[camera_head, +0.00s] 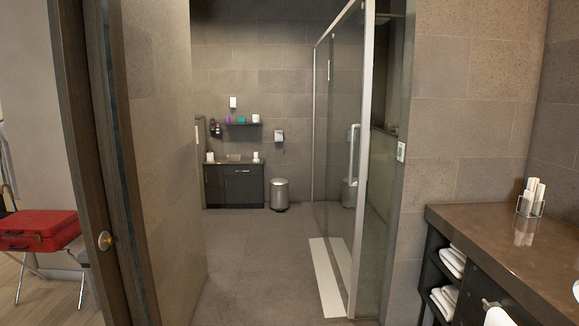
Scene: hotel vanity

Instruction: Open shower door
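The shower door (343,130) is a glass panel in a silver frame, right of centre in the head view. Its vertical silver handle (352,153) shows on the near part of the glass, by the thick front frame post. The shower's glass runs away from me toward the back wall. I cannot tell for sure whether the door is fully shut. Neither of my grippers is in view.
A brown doorway edge with a knob (104,240) stands at the left. The vanity counter (500,235) fills the lower right. A white strip (326,277) lies along the shower base. The grey floor (255,262) is clear up to the bin (279,194) and dark cabinet (243,187).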

